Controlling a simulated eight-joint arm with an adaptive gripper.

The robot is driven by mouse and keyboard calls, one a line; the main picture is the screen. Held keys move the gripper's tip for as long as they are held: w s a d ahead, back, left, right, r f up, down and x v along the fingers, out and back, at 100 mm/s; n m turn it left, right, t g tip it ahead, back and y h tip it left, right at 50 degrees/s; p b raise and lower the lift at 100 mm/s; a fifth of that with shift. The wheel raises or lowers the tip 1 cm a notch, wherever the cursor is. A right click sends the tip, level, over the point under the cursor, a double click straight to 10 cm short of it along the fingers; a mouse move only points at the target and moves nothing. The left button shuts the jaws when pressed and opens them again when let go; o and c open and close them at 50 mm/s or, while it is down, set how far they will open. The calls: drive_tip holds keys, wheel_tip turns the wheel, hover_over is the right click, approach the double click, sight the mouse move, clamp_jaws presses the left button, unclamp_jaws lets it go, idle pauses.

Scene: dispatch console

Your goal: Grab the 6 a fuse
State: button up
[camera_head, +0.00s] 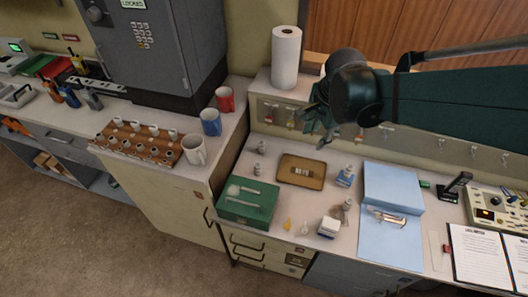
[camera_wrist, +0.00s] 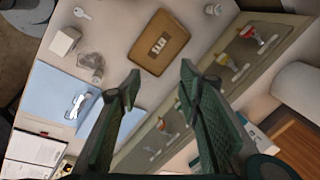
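Several small, pale cylindrical pieces that look like fuses (camera_head: 301,171) lie side by side in a brown tray (camera_head: 300,183) on the counter. They also show in the wrist view (camera_wrist: 158,45), in the middle of the tray (camera_wrist: 172,22). Their ratings are too small to read, so I cannot tell which is the 6 A fuse. My gripper (camera_head: 318,125) hangs above the back of the counter, behind and above the tray. In the wrist view my gripper (camera_wrist: 160,70) has its two fingers spread apart with nothing between them.
A green box (camera_head: 248,203) stands left of the tray. Small white box (camera_head: 329,227) stands in front. A paper roll (camera_head: 286,57) stands on the back ledge, near my arm.

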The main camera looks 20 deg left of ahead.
drive_tip(key=w+a+f+m+g, duration=0.1)
drive_tip(key=w+a+f+m, duration=0.15)
drive_tip(key=a+f, duration=0.65)
drive_tip(key=m+g+h, duration=0.1)
drive_tip(key=m+g, duration=0.1)
drive_tip(key=m, duration=0.2)
hover_over(258, 165)
wheel_tip(258, 165, down, 9)
drive_tip(key=shift+w+d+f+b, duration=0.1)
drive_tip(key=shift+w+b, duration=0.05)
drive_tip(key=shift+b, duration=0.25)
drive_tip(key=shift+f, duration=1.25)
drive_tip(key=shift+f+b, duration=0.7)
drive_tip(key=shift+f, duration=1.9)
drive_tip(key=c, duration=1)
